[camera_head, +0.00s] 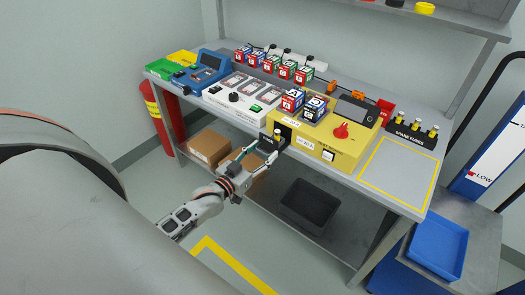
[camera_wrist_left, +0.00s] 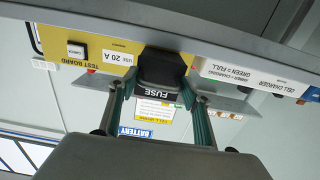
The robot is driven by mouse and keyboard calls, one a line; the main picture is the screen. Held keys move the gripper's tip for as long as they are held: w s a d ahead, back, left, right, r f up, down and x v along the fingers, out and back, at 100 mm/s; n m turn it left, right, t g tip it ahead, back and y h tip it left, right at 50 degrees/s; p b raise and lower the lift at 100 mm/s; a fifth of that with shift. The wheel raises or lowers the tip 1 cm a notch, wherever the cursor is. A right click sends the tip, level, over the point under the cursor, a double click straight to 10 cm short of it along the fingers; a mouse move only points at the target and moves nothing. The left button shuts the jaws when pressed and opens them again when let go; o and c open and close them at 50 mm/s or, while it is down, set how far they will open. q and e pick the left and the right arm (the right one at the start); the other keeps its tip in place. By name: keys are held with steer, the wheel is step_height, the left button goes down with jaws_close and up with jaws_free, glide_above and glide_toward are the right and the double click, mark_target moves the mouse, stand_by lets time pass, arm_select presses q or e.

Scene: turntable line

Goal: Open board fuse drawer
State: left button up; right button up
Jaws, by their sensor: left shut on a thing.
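The yellow test board (camera_head: 330,151) stands at the front edge of the workbench, with a red knob and a dark screen on top. Its black fuse drawer (camera_head: 284,133) is at the left end of its front face and appears to stand out from it. In the left wrist view the drawer front (camera_wrist_left: 160,70) reads FUSE, upside down. My left gripper (camera_head: 264,147) is shut on this drawer, one finger on each side; the fingers (camera_wrist_left: 160,95) also show in the left wrist view. A small pale cylinder (camera_head: 277,132) shows at the drawer. My right gripper is out of view.
A yellow-outlined area (camera_head: 396,174) is clear. A black bin (camera_head: 309,204) is on the lower shelf; a blue tray (camera_head: 438,247) is at right.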

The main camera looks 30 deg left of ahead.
arm_select(q)
steer(key=o, duration=1.3)
steer(key=shift+d, duration=0.15)
steer(key=s, duration=0.8)
steer(key=s+a, duration=0.1)
steer(key=s, duration=0.3)
steer(key=s+d+f+m+g, duration=0.1)
steer(key=s+d+f+g, duration=0.1)
steer(key=d, duration=0.4)
steer(key=s+d+f+m+g+h, duration=0.1)
steer(key=s+d+f+g, duration=0.1)
steer(key=s+d+f, duration=0.3)
steer(key=s+d+f+m+g, duration=0.1)
steer(key=s+d+f+g, duration=0.2)
steer(key=d+f, duration=0.3)
steer(key=shift+s+d+f+m+h, duration=0.3)
steer(key=shift+s+d+f, duration=0.1)
steer(key=shift+s+f, duration=0.15)
